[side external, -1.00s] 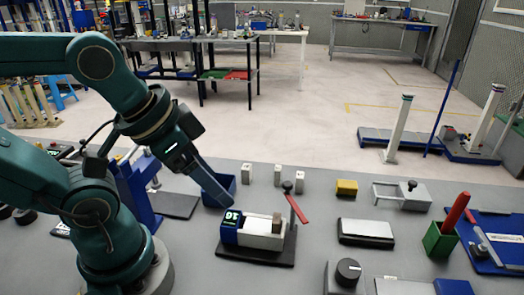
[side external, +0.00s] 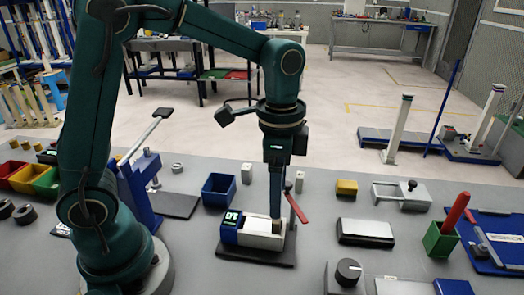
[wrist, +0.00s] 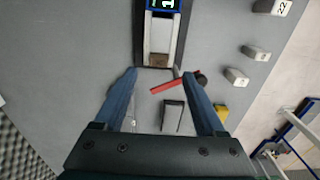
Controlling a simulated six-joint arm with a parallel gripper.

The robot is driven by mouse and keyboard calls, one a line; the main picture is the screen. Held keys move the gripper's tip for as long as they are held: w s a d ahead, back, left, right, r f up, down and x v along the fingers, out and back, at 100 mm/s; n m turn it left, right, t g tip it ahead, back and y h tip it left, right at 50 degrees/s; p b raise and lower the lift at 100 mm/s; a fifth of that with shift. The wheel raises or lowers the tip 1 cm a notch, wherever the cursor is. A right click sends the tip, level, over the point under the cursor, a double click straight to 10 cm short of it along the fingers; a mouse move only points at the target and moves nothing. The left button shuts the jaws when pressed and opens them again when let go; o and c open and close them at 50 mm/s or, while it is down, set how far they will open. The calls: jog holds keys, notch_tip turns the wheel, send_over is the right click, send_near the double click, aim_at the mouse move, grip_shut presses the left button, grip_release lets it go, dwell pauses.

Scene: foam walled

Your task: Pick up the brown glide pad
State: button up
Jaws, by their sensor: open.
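The brown glide pad (wrist: 158,60) sits inside a white-walled channel, at the end away from the fixture's blue numbered block (side external: 232,226). In the side view my gripper mostly hides the pad. My gripper (side external: 276,214) points straight down over that end of the channel. In the wrist view my gripper (wrist: 159,74) is open, with its two blue fingers spread wide on either side of the channel's line. Nothing is between the fingertips, and the pad appears just beyond them. I cannot tell the exact height of the tips above the pad.
A red lever (side external: 296,207) with a dark knob stands close beside my gripper. Numbered white blocks (side external: 247,174) and a blue bin (side external: 219,190) stand behind the fixture. A grey-topped black block (side external: 366,232) lies to the right, with clear table between.

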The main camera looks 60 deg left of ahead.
aim_at(276, 226)
jog(key=shift+s+f, duration=0.1)
jog(key=shift+f, duration=2.6)
grip_shut()
